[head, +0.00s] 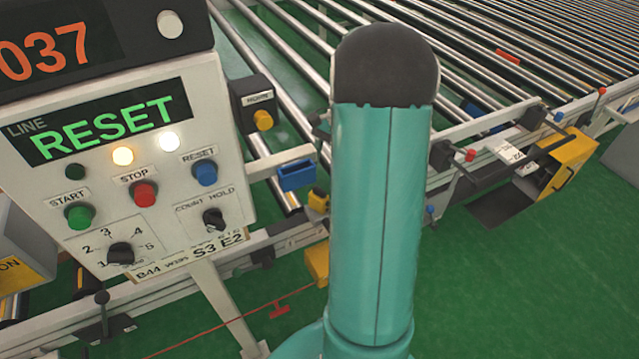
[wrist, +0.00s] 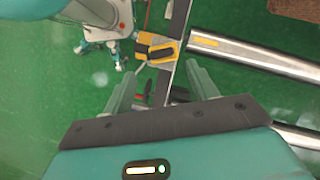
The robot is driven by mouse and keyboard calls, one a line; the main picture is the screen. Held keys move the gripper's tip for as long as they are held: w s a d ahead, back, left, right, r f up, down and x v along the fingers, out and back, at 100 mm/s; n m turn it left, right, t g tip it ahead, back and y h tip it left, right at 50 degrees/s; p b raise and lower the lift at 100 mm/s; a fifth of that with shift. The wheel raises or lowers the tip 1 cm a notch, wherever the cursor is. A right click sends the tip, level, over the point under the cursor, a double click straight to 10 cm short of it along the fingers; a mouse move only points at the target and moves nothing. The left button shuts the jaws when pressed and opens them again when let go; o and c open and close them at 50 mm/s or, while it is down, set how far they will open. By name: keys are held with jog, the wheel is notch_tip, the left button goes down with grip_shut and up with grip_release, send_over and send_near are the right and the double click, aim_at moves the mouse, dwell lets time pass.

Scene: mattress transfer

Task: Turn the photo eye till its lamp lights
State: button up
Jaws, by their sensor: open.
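A small yellow and black device, which looks like the photo eye, sits on the conveyor's side rail. In the wrist view the photo eye (wrist: 160,51) lies beyond my fingertips, near the middle of the gap between them. My gripper (wrist: 161,80) is open, with nothing between its fingers. In the head view a small yellow and black part (head: 318,200) shows on the rail just left of my teal arm; I cannot tell for sure that it is the same device. No lit lamp can be made out on it. My gripper is hidden in the head view.
A control panel (head: 60,165) reading RESET, with two lit lamps, stands at left. A blue box (head: 297,175) is beside my arm. Metal rollers (head: 520,40) fill the back. A yellow box (head: 570,160) is at right. Green floor (head: 530,290) is open at lower right.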

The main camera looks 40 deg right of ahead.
aim_at(320, 189)
jog(key=x, duration=0.7)
jog(key=shift+w, duration=0.15)
jog(key=shift+r, duration=0.1)
jog(key=shift+c, duration=0.5)
jog(key=c, duration=0.9)
jog(key=m+t, duration=0.1)
jog(key=m, duration=0.4)
jog(key=shift+a+t, duration=0.1)
jog(key=shift+t, duration=0.3)
jog(key=o, duration=1)
